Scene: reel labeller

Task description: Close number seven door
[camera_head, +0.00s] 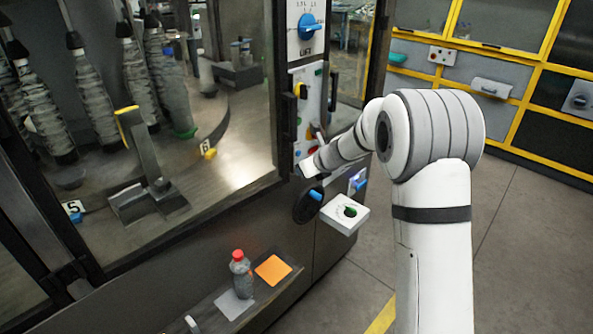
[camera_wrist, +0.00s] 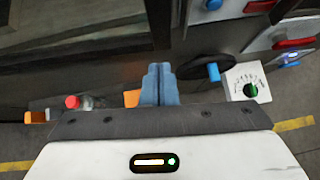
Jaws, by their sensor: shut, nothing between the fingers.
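No label reading seven shows in either view, so I cannot tell which door is number seven. A large framed window (camera_head: 245,80) covers the front of the machine, with tags 5 (camera_head: 74,207) and 6 (camera_head: 205,148) behind it. Another dark-framed panel (camera_head: 378,62) with a black handle stands right of the control column. My gripper (camera_head: 310,168) is at the lower end of that column, its fingertips hard to make out. In the wrist view its blue-grey fingers (camera_wrist: 158,84) are together and empty, in front of the dark machine front.
A black disc with a blue handle (camera_head: 310,203) and a white dial box (camera_head: 347,215) jut out below my gripper. A red-capped bottle (camera_head: 241,274) and an orange card (camera_head: 272,269) are on a low ledge. Yellow-framed cabinets (camera_head: 490,68) stand behind; the floor at right is clear.

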